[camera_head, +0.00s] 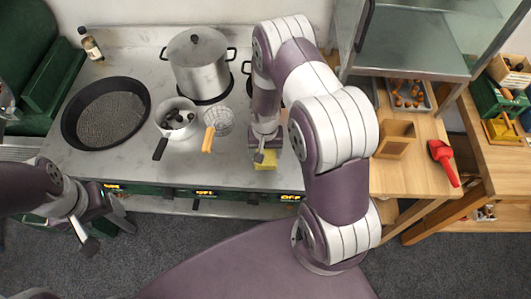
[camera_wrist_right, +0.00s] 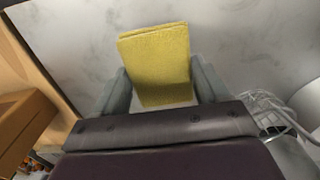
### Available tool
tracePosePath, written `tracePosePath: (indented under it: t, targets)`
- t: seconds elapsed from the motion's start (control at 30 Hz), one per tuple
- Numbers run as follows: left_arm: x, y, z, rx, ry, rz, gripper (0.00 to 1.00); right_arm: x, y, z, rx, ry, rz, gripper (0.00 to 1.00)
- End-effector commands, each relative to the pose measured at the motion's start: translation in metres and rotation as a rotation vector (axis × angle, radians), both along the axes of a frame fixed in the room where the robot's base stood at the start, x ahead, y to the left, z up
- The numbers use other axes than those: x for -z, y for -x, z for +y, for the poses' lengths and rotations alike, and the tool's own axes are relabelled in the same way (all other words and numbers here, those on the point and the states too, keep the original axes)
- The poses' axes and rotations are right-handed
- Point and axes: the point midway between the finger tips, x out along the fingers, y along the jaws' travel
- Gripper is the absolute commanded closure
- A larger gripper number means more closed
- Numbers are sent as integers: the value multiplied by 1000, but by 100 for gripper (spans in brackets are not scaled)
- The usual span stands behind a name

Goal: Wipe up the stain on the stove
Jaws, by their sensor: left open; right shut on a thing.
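A yellow cloth or sponge (camera_head: 265,160) is at the front edge of the grey stove top (camera_head: 140,175), left of the wooden table. My right gripper (camera_head: 262,150) points down and is shut on it. In the right wrist view the yellow piece (camera_wrist_right: 158,62) sits between the two grey fingers, with the grey marbled surface behind it. I cannot tell whether it touches the surface. My left gripper (camera_head: 86,228) is open and empty, in front of the stove at the lower left. I cannot make out a distinct stain; my right arm hides part of the stove top.
A black pan (camera_head: 105,113), a small pot of chestnuts (camera_head: 176,118), a wire strainer (camera_head: 218,122) and a large lidded pot (camera_head: 200,65) stand on the stove. A bottle (camera_head: 91,45) stands at the back left. The wooden table (camera_head: 410,178) at right holds a red scoop (camera_head: 444,162) and wooden box (camera_head: 396,140).

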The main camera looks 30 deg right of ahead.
Motion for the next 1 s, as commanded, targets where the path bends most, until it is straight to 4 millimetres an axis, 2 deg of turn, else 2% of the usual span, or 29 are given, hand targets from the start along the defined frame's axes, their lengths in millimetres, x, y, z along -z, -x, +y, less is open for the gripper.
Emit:
tracePosePath:
  t: [0.03, 0.5, 1.0]
  targets:
    - [-7, 0, 0, 0, 0, 0, 33, -9, -2, 0, 0, 0, -2, 55]
    - [-37, 0, 0, 0, 0, 0, 33, -49, -9, -3, -4, 1, -3, 55]
    - [-37, 0, 0, 0, 0, 0, 33, -50, -10, -3, -4, 1, -3, 55]
